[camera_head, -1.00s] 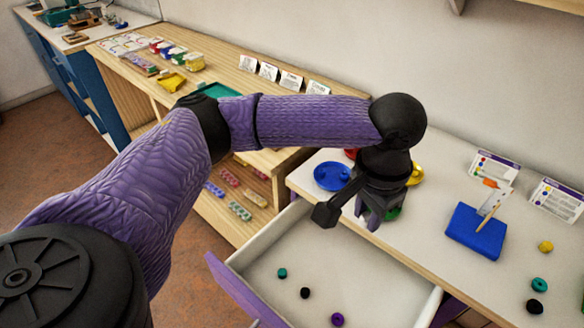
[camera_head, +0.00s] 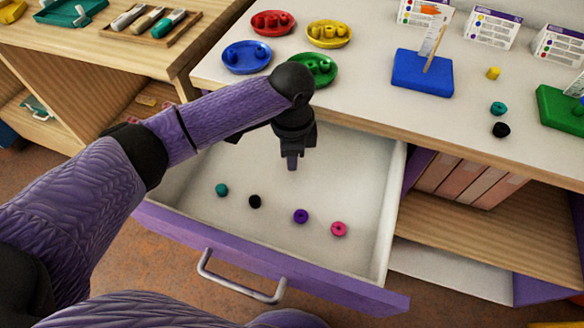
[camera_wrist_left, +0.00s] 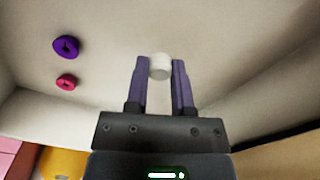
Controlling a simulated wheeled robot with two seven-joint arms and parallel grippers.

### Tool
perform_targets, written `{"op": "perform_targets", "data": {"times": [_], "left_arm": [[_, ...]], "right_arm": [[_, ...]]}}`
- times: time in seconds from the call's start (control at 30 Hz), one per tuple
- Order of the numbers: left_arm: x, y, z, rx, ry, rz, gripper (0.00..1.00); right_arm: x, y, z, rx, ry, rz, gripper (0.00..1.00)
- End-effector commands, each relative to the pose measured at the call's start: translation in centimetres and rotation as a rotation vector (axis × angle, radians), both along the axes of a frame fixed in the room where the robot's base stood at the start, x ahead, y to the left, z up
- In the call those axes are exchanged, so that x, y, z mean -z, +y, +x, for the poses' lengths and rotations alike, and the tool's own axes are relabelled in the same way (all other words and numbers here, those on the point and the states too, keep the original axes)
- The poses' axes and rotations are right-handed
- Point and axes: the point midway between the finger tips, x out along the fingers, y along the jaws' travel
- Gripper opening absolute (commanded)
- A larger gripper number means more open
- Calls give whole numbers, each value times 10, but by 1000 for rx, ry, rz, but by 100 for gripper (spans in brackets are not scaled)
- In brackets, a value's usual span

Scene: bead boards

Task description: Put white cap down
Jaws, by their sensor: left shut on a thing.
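The white cap (camera_wrist_left: 160,67) shows in the left wrist view between the two purple fingertips of my left gripper. My left gripper (camera_head: 292,165) is shut on it. In the head view the gripper points down over the back part of the open white drawer (camera_head: 352,165), and the cap cannot be made out there. The drawer floor lies below the fingers, and the cap seems held above it. My right gripper is not in view.
In the drawer lie a teal bead (camera_head: 222,190), a black bead (camera_head: 255,201), a purple bead (camera_head: 301,216) and a pink bead (camera_head: 339,229). Coloured dishes (camera_head: 246,57) and a blue block (camera_head: 421,75) stand on the tabletop behind. The drawer's back right floor is clear.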

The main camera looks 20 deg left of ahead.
Motion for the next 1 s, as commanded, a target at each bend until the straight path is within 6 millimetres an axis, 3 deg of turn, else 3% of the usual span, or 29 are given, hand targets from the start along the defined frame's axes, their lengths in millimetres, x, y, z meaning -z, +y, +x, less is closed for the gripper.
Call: {"op": "perform_targets", "data": {"times": [0.03,0.1,0.47,0.5,0.63,0.9,1.0], "left_arm": [[19,0,-1,0,5,0,0],[33,0,-1,0,5,1,0],[33,0,0,-1,0,1,0],[33,0,0,-1,0,1,38],[32,0,0,-1,0,1,65],[31,0,0,-1,-1,0,65],[15,0,0,0,-4,0,65]], "right_arm": [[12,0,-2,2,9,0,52],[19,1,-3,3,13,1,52],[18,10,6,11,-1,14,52],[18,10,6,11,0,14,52],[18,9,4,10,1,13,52],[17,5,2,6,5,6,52],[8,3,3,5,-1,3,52]]}}
